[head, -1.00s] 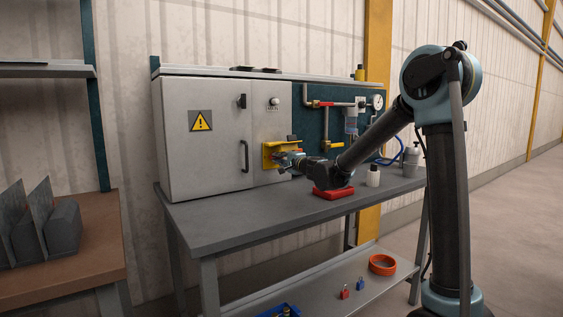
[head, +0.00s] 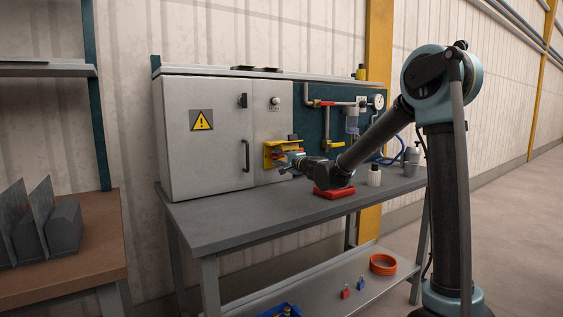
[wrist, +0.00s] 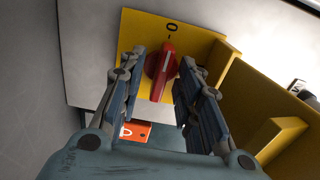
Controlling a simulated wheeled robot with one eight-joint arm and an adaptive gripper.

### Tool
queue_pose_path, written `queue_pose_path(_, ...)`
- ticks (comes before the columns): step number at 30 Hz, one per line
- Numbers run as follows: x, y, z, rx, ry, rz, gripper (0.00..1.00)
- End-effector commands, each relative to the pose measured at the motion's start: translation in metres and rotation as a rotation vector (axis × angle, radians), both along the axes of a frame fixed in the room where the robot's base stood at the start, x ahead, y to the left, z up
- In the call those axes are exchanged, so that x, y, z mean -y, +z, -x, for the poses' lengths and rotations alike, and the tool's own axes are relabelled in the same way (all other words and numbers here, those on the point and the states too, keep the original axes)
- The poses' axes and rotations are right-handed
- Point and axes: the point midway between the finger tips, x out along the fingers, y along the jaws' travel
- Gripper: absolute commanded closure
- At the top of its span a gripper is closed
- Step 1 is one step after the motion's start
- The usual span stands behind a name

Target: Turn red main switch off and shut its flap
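The red main switch (wrist: 163,72) is a knob with a raised grip on a yellow plate (wrist: 135,30). A "0" mark shows above it in the wrist view. My gripper (wrist: 163,58) is open, with one finger on each side of the red grip and gaps still visible. In the head view my gripper (head: 285,167) is at the yellow switch housing (head: 269,146) on the grey cabinet. A yellow part (wrist: 268,108) projects at the right of the plate in the wrist view; it may be the open flap, but I cannot tell surely.
The grey cabinet (head: 205,155) has a door handle and warning sign. Pipes and a gauge (head: 378,102) are to the right. The bench's front left is clear.

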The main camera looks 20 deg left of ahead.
Motion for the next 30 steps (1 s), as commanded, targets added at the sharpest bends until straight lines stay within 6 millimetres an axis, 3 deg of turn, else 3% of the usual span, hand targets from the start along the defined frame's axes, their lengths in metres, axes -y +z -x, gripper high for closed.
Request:
queue_pose_path(5,0.007,0.0,0.005,0.0,-0.002,0.0,0.68)
queue_pose_path(21,0.07,-0.001,0.058,-0.001,-0.002,0.0,0.68)
queue_pose_path(30,0.089,-0.001,0.076,-0.001,0.001,0.0,0.68)
